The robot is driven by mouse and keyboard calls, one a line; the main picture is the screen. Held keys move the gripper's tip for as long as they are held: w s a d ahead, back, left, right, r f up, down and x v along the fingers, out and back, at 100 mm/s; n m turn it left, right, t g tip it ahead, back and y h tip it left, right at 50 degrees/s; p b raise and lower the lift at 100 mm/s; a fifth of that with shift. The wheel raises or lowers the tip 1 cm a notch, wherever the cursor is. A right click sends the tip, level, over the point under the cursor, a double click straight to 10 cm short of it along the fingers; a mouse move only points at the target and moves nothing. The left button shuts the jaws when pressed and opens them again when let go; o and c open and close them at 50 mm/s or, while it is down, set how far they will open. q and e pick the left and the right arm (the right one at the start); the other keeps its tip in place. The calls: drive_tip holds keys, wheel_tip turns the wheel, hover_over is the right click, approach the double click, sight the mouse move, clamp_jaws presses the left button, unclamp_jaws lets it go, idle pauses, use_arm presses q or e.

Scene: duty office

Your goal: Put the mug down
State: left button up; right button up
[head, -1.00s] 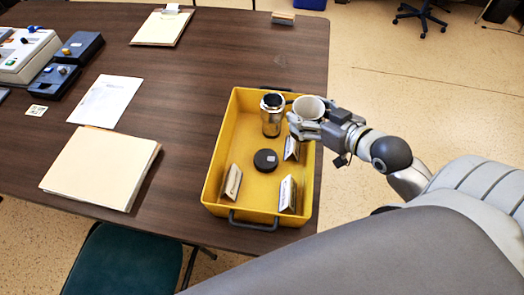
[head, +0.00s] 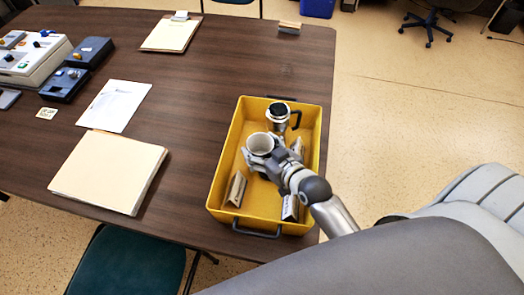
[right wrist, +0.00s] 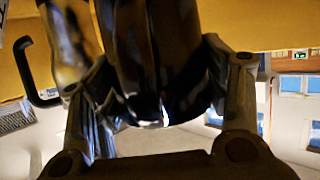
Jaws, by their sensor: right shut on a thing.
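A light-coloured mug (head: 260,143) is upright in my right gripper (head: 263,160), over the middle of the yellow tray (head: 226,160) in the head view. The gripper is shut on the mug. The right wrist view shows the mug's dark, shiny side (right wrist: 150,60) between the two fingers (right wrist: 165,75). I cannot tell whether its base touches the tray floor. A steel flask (head: 277,117) with a dark top stands just behind it in the tray. My left gripper is not in view.
Folded cards stand in the tray, at front left (head: 236,189) and front right (head: 290,208); another is partly hidden beside my gripper. The tray's dark front handle (head: 257,233) faces me. Left of the tray, a folder (head: 108,172) and paper lie on the brown table (head: 190,130).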

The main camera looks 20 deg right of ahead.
drive_tip(key=shift+f, duration=0.8)
drive_tip(key=shift+f, duration=0.2)
drive_tip(key=o, duration=1.2)
drive_tip(key=shift+o, duration=0.2)
